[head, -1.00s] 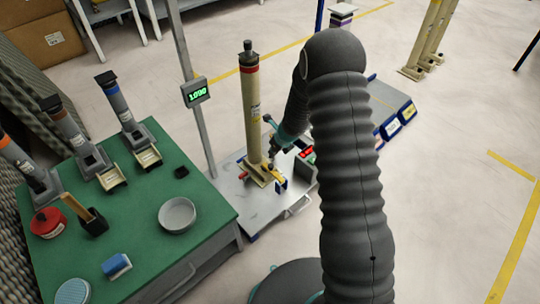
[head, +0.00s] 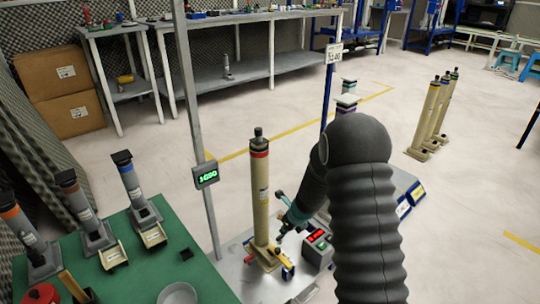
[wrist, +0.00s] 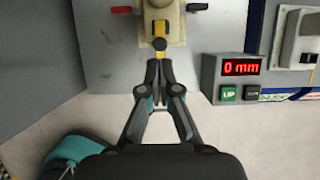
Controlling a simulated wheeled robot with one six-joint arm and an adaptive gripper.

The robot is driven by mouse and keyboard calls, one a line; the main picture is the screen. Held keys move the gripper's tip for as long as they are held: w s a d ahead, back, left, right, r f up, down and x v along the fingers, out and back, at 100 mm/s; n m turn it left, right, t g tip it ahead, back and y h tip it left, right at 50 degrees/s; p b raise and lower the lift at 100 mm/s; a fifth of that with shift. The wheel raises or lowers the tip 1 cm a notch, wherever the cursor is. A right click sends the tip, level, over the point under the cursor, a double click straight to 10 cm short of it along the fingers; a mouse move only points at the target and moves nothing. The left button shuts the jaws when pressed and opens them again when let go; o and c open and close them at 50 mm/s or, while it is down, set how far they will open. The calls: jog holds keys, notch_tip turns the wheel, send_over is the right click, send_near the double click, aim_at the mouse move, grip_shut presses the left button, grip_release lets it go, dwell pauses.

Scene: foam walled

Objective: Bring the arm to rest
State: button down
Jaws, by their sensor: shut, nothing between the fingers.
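My gripper (wrist: 158,75) is shut and empty in the wrist view, its fingertips together just short of a yellow part on the foot of a tan column. In the head view my gripper (head: 281,233) is small and dark, low beside the tan column (head: 260,198). My dark ribbed arm reaches down from the right and hides part of the area behind it. The column stands upright on a grey metal plate (head: 238,270), with a red band and black cap at its top. Its tan base (wrist: 172,25) shows at the top of the wrist view.
A control box (wrist: 238,77) reading "0 mm" stands right of my gripper, close by. A green table (head: 200,284) with several upright columns is at the left. A post with a green display (head: 205,175) stands between. Open floor (head: 460,240) lies to the right.

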jog(key=s+a+r+n+g+y, duration=0.1)
jog(key=s+r+n+g, duration=0.15)
jog(key=s+n, duration=0.45)
jog(key=s+a+r+n+g, duration=0.1)
jog(key=s+r+n, duration=0.2)
jog(key=s+n, duration=0.35)
jog(key=s+d+r+n+t+h+p, duration=0.1)
jog(key=s+d+r+n+t+h, duration=0.1)
jog(key=s+r+n, duration=0.5)
jog(key=s+d+r+n+t+h, duration=0.1)
jog(key=s+d+r+n+t, duration=0.2)
jog(key=s+r, duration=1.2)
notch_tip(320, 180, up, 7)
jog(key=d+n, duration=0.2)
jog(key=n, duration=0.3)
jog(key=shift+d+r+h+p, duration=0.2)
jog(key=shift+d+h+p, duration=0.1)
jog(key=shift+h+p, duration=0.1)
